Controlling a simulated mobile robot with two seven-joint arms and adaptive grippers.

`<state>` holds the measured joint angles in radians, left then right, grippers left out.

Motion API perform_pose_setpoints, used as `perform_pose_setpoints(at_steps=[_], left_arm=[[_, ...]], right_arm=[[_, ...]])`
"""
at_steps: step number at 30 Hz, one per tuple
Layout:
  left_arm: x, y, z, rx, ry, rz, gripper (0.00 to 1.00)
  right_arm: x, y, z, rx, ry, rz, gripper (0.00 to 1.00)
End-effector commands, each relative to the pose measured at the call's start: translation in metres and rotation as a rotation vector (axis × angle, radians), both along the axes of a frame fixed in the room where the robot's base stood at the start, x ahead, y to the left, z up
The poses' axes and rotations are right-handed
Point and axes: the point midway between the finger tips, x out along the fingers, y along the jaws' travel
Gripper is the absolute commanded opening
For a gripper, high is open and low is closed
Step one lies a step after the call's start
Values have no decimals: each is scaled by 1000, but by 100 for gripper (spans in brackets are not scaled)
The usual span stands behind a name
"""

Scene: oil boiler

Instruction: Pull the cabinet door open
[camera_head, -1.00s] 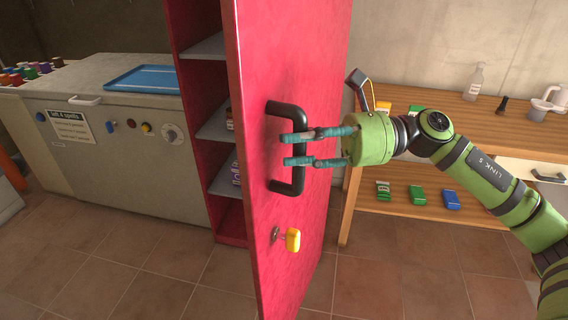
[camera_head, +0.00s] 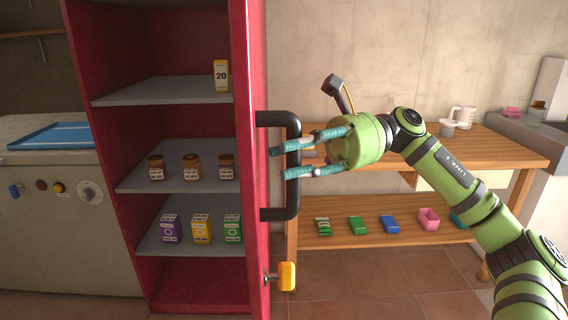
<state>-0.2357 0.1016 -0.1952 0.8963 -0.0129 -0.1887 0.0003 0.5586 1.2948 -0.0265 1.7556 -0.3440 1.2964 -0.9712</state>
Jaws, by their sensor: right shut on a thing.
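The red cabinet (camera_head: 165,290) stands left of centre with its inside and grey shelves showing. Its red door (camera_head: 260,200) is swung open and seen nearly edge-on. A black bar handle (camera_head: 293,205) is on the door's right side. My right gripper (camera_head: 278,163) reaches in from the right, with its teal fingers at the middle of the handle bar, shut on it. A yellow key tag (camera_head: 287,276) hangs at the lock below the handle. My left gripper is not in view.
The shelves hold brown jars (camera_head: 191,168), several small boxes (camera_head: 202,228) and a box marked 20 (camera_head: 221,76). A wooden table (camera_head: 400,238) with a lower shelf stands behind my right arm. A grey machine (camera_head: 60,240) with a blue tray (camera_head: 45,137) is at the left.

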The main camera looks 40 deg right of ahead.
Motion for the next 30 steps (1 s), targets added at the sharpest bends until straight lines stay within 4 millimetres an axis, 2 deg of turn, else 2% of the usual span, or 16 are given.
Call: perform_pose_setpoints(at_steps=[13, 14, 15, 26, 30], left_arm=[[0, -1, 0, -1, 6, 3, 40], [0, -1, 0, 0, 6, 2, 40], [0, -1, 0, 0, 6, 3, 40], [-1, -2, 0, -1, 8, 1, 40], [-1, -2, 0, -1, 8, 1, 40]], right_arm=[[0, -2, 2, 3, -2, -5, 0], [0, -2, 2, 4, -2, -5, 39], [0, -2, 2, 4, -2, -5, 55], [0, -3, 1, 2, -1, -2, 56], [-1, -15, 1, 3, 0, -5, 56]])
